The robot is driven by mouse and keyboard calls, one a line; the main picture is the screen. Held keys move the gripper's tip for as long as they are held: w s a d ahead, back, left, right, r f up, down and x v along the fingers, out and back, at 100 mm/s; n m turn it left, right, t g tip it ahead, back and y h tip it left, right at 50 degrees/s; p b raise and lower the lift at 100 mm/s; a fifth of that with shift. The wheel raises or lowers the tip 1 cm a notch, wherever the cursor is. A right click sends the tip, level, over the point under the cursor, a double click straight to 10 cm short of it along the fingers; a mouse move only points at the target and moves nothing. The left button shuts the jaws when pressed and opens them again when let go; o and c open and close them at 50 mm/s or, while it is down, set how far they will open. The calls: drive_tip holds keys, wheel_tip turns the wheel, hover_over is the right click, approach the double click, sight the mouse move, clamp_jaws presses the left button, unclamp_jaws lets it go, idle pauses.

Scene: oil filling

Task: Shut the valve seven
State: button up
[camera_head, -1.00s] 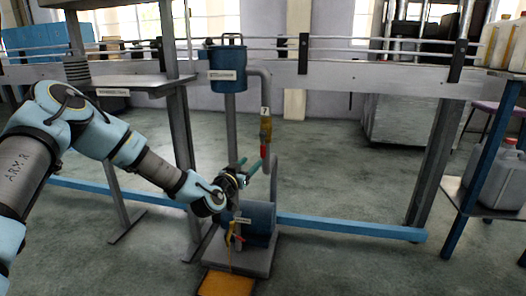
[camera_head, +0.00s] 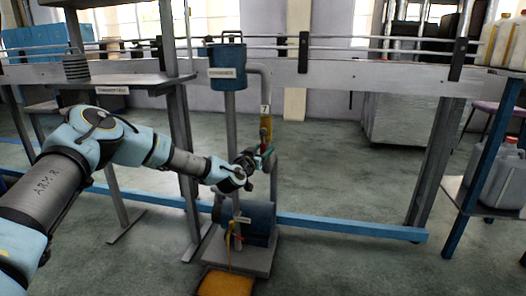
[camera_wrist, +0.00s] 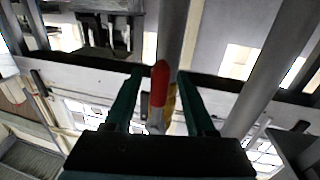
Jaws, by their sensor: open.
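Valve seven (camera_head: 265,128) is a yellow valve body under a small "7" tag (camera_head: 265,109), on a grey pipe in the head view. Its red handle (camera_wrist: 159,84) shows in the wrist view, standing upright between the two green fingers. My gripper (camera_head: 266,152) is at the valve's lower end in the head view. In the wrist view my gripper (camera_wrist: 160,100) is open, with a finger on each side of the red handle and gaps visible. The yellow body (camera_wrist: 171,102) is partly hidden behind the handle.
A blue container (camera_head: 227,68) stands above the pipe, and a blue tank (camera_head: 258,222) sits below on a grey base. A grey shelf (camera_head: 140,82) is at left. A blue floor beam (camera_head: 340,226) runs behind. Open floor lies to the right.

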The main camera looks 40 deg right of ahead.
clamp_jaws()
idle(0.3)
idle(1.1)
